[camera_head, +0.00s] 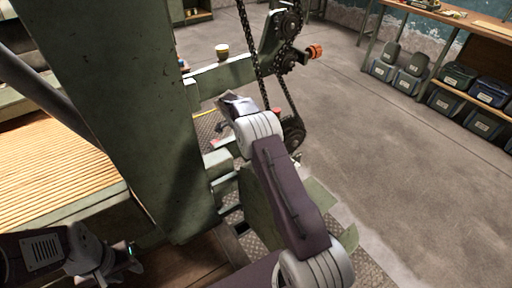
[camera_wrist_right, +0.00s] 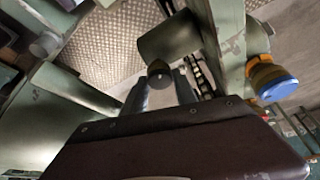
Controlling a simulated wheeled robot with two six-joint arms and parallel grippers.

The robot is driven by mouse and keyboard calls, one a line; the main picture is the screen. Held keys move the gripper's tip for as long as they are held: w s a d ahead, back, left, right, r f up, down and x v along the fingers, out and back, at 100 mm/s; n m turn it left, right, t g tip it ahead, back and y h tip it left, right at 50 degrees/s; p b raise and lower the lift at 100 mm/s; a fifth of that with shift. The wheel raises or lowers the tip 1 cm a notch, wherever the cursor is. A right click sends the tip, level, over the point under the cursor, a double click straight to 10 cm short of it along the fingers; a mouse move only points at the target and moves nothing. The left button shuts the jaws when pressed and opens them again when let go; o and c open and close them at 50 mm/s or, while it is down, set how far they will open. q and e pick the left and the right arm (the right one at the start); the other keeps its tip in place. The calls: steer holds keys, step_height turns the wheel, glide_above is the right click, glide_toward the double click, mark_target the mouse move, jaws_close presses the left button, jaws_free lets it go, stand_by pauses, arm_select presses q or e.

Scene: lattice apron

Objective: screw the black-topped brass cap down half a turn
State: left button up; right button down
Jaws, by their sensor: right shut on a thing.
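In the right wrist view, a small cap with a dark top (camera_wrist_right: 160,69) and a brownish side sits at the end of a green cylindrical housing. I take it for the black-topped brass cap. My right gripper (camera_wrist_right: 161,88) has its fingers on either side of this cap and is shut on it. Its palm hides their lower parts. In the head view, my right gripper (camera_head: 232,104) is beside the green machine frame, and I cannot make out the cap there. My left gripper (camera_head: 134,258) is at the lower left, away from the cap; its jaw opening is unclear.
A blue-topped orange cap (camera_wrist_right: 272,80) sits right of the held cap. A pale-topped brass-coloured cap (camera_head: 222,51) stands on a green beam. A chain (camera_head: 250,45), sprockets and an orange knob (camera_head: 315,51) are near my right arm. Open floor (camera_head: 400,150) lies right.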

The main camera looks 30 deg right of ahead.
steer(key=c, duration=1)
jaws_free()
steer(key=shift+o, duration=0.2)
